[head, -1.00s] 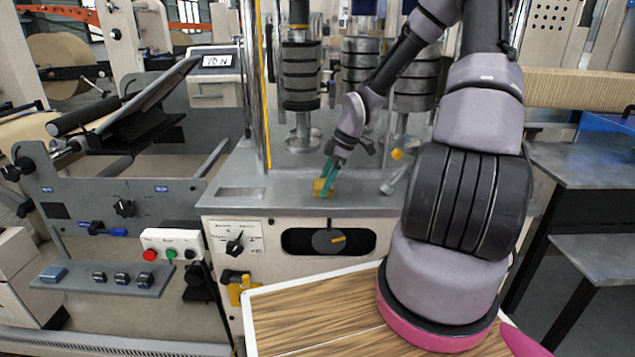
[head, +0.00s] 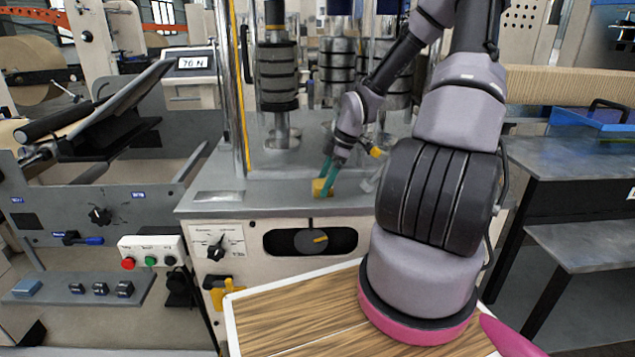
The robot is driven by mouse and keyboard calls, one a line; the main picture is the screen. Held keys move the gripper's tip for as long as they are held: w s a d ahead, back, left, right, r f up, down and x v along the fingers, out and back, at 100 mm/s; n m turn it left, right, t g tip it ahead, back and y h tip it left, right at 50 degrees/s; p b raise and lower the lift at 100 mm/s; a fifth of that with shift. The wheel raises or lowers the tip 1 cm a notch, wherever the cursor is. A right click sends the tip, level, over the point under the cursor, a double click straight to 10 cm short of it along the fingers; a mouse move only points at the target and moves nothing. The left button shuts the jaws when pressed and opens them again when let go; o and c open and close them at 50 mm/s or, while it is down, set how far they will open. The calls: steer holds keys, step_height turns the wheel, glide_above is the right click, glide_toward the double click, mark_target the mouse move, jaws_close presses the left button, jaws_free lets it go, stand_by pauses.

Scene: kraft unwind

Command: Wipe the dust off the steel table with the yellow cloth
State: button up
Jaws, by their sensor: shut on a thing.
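My gripper (head: 326,181) has teal fingers and is shut on the small yellow cloth (head: 319,188), which shows as a bunched block at the fingertips. The cloth is over the front part of the grey steel top of the machine (head: 275,195). I cannot tell whether it touches that top. Two grey steel tables stand at the right, an upper one (head: 570,160) and a lower one (head: 595,243). Their tops have a mottled, cloudy look, but I cannot tell dust from wear. My arm hides part of the machine top and its right side.
Upright rollers (head: 278,75) and a post stand behind the cloth on the machine. A blue tray (head: 590,120) sits at the back of the upper right table. A wooden-topped board (head: 290,315) lies in front, below my arm. A grey control console (head: 110,190) is at the left.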

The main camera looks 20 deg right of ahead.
mark_target(278, 192)
steer(key=shift+s+d, duration=0.25)
steer(key=shift+d, duration=0.5)
steer(key=shift+s+d, duration=0.25)
steer(key=shift+d, duration=0.5)
steer(key=shift+s+d, duration=0.25)
steer(key=shift+d, duration=0.5)
steer(key=shift+w+a+r, duration=0.1)
steer(key=shift+w+a, duration=0.2)
steer(key=shift+a, duration=0.5)
steer(key=shift+w+a, duration=0.25)
steer(key=shift+a, duration=0.55)
steer(key=shift+w+a, duration=0.25)
steer(key=shift+a, duration=0.55)
steer(key=shift+w+a, duration=0.25)
steer(key=shift+a, duration=0.55)
steer(key=shift+w+a, duration=0.5)
steer(key=shift+a, duration=1.1)
steer(key=shift+w+a, duration=0.55)
steer(key=shift+a, duration=1.1)
steer(key=shift+w+a, duration=0.5)
steer(key=shift+a, duration=1.1)
steer(key=shift+r, duration=2.9)
steer(key=shift+r, duration=0.1)
